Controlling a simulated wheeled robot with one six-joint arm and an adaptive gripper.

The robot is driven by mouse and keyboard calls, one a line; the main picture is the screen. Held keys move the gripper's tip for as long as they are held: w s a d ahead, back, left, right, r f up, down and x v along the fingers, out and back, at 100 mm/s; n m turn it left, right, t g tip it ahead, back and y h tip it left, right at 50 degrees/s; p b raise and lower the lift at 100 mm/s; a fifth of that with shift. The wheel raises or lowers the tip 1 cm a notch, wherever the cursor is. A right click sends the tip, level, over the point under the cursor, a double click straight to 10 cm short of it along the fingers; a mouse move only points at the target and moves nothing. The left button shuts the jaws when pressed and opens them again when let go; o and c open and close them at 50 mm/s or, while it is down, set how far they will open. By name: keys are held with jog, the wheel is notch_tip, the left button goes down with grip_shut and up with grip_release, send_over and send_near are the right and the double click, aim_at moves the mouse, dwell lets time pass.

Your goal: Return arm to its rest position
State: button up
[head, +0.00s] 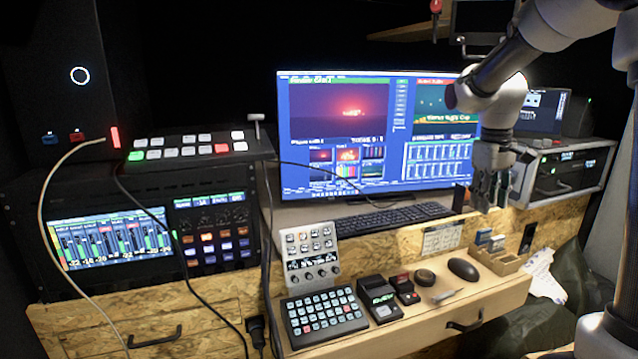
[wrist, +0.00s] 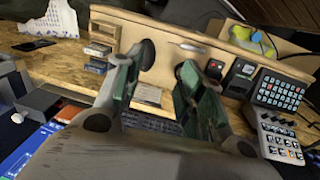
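My arm (head: 500,90) reaches in from the upper right in the head view. My gripper (head: 489,204) points down over the desk, in front of the right part of the monitor. In the wrist view, the two fingers of my gripper (wrist: 160,72) stand apart with a gap between them. Nothing is held between them. The desk surface shows beyond the fingertips.
The monitor (head: 350,130) stands behind the keyboard (head: 380,219). A front shelf (head: 470,306) carries a button pad (head: 326,312), a mouse (head: 463,269) and small devices. A mixer panel (head: 309,257) stands left. A rack case (head: 565,170) stands right of my gripper.

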jog(key=s+a+r+m+t, duration=0.1)
jog(key=s+t, duration=0.1)
jog(key=s, duration=1)
jog(key=s+a+r+m+t+y, duration=0.1)
jog(key=s+a+r+m+t, duration=0.1)
jog(key=s, duration=1.1)
jog(key=shift+m, duration=0.3)
jog(key=shift+s, duration=0.1)
jog(key=shift+c, duration=0.5)
